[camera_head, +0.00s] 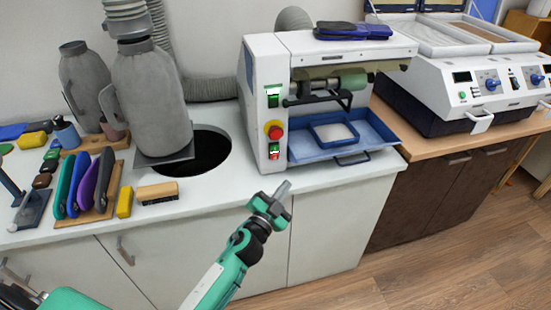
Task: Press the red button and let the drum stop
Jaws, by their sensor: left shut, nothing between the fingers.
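The white machine (258,98) stands on the white counter. Its front left panel has a large red button (274,130) on a yellow base. A green switch (273,97) sits above it and a small green and red switch (274,151) sits below. The drum (343,84) is a greenish roller in the machine's opening; I cannot tell whether it turns. My left gripper (282,191) is shut and empty, in front of the counter edge, below the red button and apart from the machine. My right gripper is not in view.
A blue tray (378,146) juts from the machine's front. Left of it are a dark round hole (208,150) in the counter, a brush (157,193) and a rack of coloured insoles (98,214). A second white machine (470,85) stands at the right. The floor in front is clear.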

